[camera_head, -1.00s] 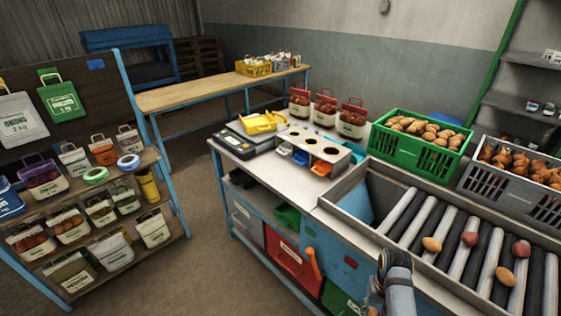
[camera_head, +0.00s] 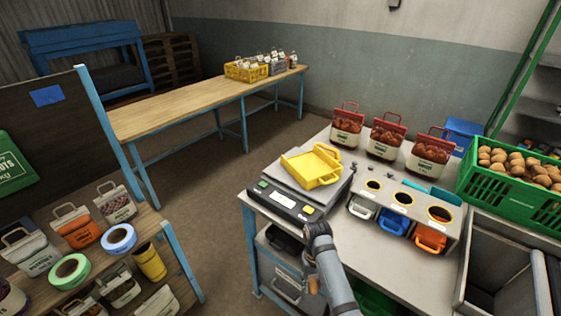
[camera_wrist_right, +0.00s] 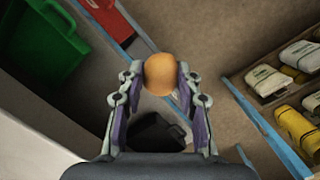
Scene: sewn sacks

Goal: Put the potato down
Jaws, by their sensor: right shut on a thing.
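My right gripper (camera_wrist_right: 160,82) is shut on a round orange-brown potato (camera_wrist_right: 160,73), held between its two fingertips in the right wrist view. Below the potato in that view are the floor and a blue table leg. In the head view my right arm (camera_head: 318,238) is bent at the front edge of the steel table, just in front of the scale (camera_head: 284,200); the fingers and potato are hard to make out there. A yellow scoop tray (camera_head: 311,166) lies on the scale and looks empty. My left gripper is not in view.
Right of the scale is a rack with three round holes (camera_head: 403,212). Red-topped potato sacks (camera_head: 386,138) stand behind. A green crate of potatoes (camera_head: 515,205) is at the right. A shelf with sacks and tape rolls (camera_head: 70,270) stands left; a wooden table (camera_head: 185,108) is behind.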

